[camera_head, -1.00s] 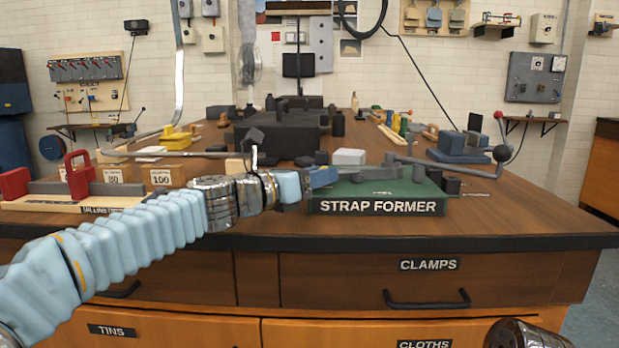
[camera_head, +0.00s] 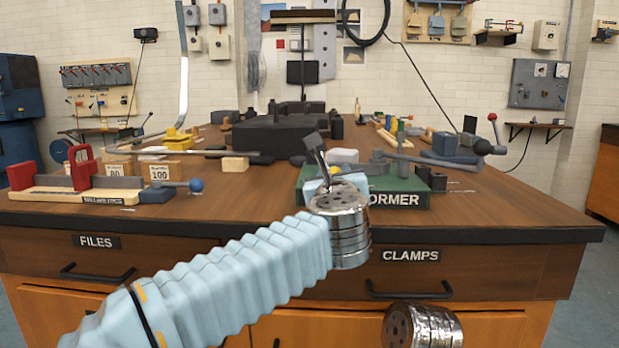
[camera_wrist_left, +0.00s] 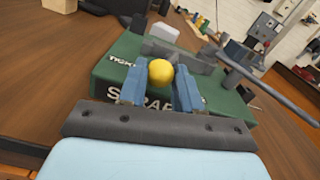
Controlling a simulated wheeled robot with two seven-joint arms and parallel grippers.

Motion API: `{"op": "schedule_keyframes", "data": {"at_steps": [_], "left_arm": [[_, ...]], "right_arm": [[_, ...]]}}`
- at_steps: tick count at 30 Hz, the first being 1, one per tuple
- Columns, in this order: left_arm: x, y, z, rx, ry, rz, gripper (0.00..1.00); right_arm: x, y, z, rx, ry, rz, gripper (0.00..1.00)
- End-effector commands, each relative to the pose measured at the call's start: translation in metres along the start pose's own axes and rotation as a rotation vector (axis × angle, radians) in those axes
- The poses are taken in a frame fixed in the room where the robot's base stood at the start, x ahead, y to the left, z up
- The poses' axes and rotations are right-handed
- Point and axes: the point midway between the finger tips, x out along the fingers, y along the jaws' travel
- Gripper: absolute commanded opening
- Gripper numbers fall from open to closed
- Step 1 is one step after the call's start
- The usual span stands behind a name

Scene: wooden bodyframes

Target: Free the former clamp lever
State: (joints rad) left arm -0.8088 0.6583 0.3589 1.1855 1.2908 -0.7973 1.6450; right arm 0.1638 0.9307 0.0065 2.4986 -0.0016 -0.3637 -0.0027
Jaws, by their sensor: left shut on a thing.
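The strap former has a green base (camera_head: 400,187) with grey metal parts on top, near the front edge of the bench. In the left wrist view the green base (camera_wrist_left: 105,75) lies just beyond my fingers. My left gripper (camera_wrist_left: 160,88) is shut on a yellow ball knob (camera_wrist_left: 160,71), one blue finger on each side. What joins the knob to the former is hidden, so I cannot tell the clamp lever's position. My right gripper is out of view; only my right wrist shows at the bottom.
A red-handled fixture (camera_head: 80,168) and a blue-ball lever (camera_head: 196,185) stand at left. A dark block (camera_head: 275,135) is behind. The bench front right is clear.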

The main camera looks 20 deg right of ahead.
Motion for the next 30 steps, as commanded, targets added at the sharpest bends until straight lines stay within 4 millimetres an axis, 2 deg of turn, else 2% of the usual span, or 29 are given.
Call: {"op": "schedule_keyframes", "data": {"at_steps": [3,12,28,29,30], "left_arm": [[-0.002,-0.009,-0.001,0.001,-0.012,0.066,0.00],[-0.003,-0.017,-0.002,0.001,-0.034,0.173,0.00],[-0.003,-0.018,-0.002,0.001,-0.040,0.194,0.00],[-0.003,-0.018,-0.002,0.001,-0.040,0.194,0.36],[-0.003,-0.018,-0.002,0.001,-0.040,0.194,0.42]], "right_arm": [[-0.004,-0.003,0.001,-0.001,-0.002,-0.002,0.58],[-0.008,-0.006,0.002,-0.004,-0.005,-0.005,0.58],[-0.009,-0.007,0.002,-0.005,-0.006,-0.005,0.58],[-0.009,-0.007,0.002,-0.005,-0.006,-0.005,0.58],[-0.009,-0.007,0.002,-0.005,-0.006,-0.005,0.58]]}}
